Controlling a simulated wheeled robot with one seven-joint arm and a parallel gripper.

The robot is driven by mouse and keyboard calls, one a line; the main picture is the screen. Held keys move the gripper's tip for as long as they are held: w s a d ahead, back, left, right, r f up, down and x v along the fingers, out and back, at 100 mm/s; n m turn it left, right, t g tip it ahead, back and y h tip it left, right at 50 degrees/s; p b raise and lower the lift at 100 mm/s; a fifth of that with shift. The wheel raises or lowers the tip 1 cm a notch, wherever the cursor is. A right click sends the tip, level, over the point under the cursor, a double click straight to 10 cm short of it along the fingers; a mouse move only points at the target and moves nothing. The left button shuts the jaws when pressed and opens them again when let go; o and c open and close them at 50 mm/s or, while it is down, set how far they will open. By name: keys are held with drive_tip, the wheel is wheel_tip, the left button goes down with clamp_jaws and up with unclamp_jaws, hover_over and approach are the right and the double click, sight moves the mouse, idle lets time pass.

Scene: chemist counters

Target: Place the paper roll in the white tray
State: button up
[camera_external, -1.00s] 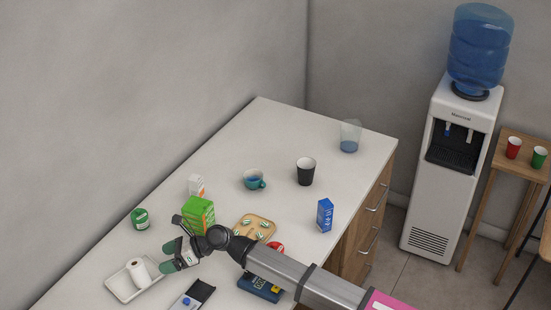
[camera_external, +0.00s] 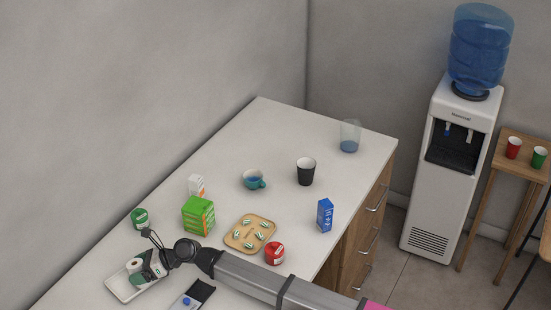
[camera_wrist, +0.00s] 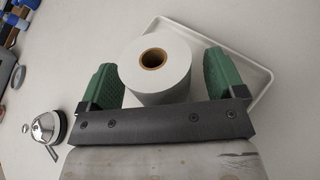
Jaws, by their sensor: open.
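The white paper roll (camera_wrist: 172,84) stands upright in the wrist view, its brown core facing the camera. It is between the two green fingers of my open gripper (camera_wrist: 163,80), with a gap visible at least on the right side. The white tray (camera_wrist: 258,78) lies under and behind the roll. In the external view the roll (camera_external: 134,264) is inside the white tray (camera_external: 118,284) at the counter's near left, partly hidden by my gripper (camera_external: 147,268), which is over the tray.
A bell (camera_wrist: 47,127) shows in the wrist view.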

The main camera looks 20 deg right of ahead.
drive_tip(key=shift+a, duration=0.1)
drive_tip(key=c, duration=1.1)
drive_tip(key=shift+c, duration=0.2)
